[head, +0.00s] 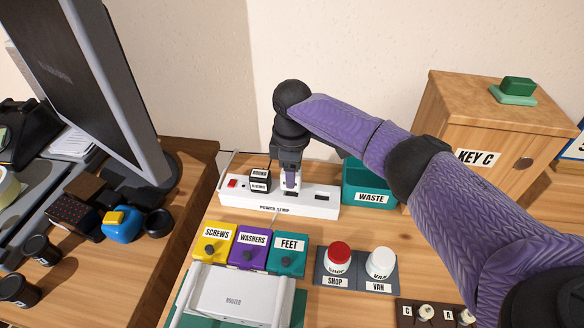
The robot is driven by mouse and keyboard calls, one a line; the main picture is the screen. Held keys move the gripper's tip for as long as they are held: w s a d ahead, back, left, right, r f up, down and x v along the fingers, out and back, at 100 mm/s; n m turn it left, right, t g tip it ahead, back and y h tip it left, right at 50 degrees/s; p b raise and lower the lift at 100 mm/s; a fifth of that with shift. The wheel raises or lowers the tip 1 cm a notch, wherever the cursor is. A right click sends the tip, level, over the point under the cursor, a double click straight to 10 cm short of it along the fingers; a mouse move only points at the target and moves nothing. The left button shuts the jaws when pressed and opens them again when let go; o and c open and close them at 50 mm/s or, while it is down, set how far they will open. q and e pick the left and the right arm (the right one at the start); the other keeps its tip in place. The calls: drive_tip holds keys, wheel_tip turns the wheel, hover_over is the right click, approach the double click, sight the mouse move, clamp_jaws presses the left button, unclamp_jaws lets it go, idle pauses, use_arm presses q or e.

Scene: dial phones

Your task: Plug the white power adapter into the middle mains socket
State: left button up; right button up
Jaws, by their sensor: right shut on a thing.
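A white power strip (240,199) lies on the wooden desk, with a red switch at its left end. My right gripper (290,184) points down over the strip's middle and is shut on the white power adapter (284,182), which is mostly hidden by the fingers. The adapter is at the strip's top face, close to the middle socket; I cannot tell whether its pins are in. A black labelled plug block (260,181) sits on the strip just left of the gripper. A dark socket (320,196) shows to the right. My left gripper is out of view.
A teal waste bin (369,186) stands right of the strip. In front are yellow, purple and teal boxes (288,254), a white router (240,297) and red and white knobs (338,257). A wooden key cabinet (455,125) is at right, a monitor (85,85) at left.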

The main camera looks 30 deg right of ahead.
drive_tip(key=shift+f+b, duration=0.35)
drive_tip(key=shift+f, duration=0.65)
idle(0.6)
